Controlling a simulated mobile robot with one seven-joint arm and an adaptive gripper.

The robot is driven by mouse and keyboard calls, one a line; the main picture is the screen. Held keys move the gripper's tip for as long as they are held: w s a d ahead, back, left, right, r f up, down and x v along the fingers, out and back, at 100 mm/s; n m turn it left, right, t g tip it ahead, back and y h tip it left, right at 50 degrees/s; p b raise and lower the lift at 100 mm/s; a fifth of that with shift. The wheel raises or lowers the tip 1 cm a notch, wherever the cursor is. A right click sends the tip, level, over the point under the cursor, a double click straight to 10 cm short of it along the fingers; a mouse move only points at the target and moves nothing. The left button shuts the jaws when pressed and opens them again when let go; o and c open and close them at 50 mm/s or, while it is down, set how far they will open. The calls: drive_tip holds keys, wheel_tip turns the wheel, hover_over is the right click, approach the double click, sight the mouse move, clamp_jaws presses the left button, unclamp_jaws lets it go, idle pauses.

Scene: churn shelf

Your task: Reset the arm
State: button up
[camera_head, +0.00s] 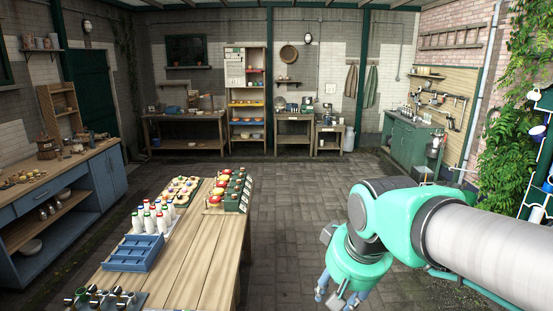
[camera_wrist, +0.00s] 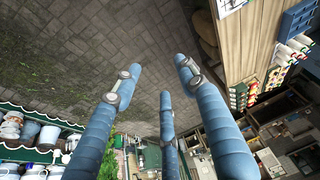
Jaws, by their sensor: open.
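My gripper (camera_head: 336,294) hangs at the end of my green and white arm in the head view, low and right of the middle, over the paved floor to the right of the wooden table (camera_head: 190,275). The wrist view shows its blue fingers (camera_wrist: 157,80) spread apart with nothing between them. The gripper is open and empty. Its fingertips are partly cut off at the bottom edge of the head view.
The table bears a blue divided tray (camera_head: 134,253), several white bottles (camera_head: 150,222) and a dark crate (camera_head: 232,192). A blue workbench (camera_head: 60,215) stands left. A green cabinet (camera_head: 410,143) stands back right. The paved floor (camera_head: 300,190) in the middle is clear.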

drive_tip(key=s+d+f+m+b, duration=0.1)
drive_tip(key=s+d+f, duration=0.1)
drive_tip(key=s+d, duration=0.2)
drive_tip(key=s+d+f+m+t+b, duration=0.1)
drive_tip(key=s+d, duration=0.3)
drive_tip(key=s, duration=0.5)
drive_tip(key=shift+s+d+f+h, duration=0.2)
drive_tip(key=shift+f+h, duration=0.2)
drive_tip(key=shift+f, duration=0.35)
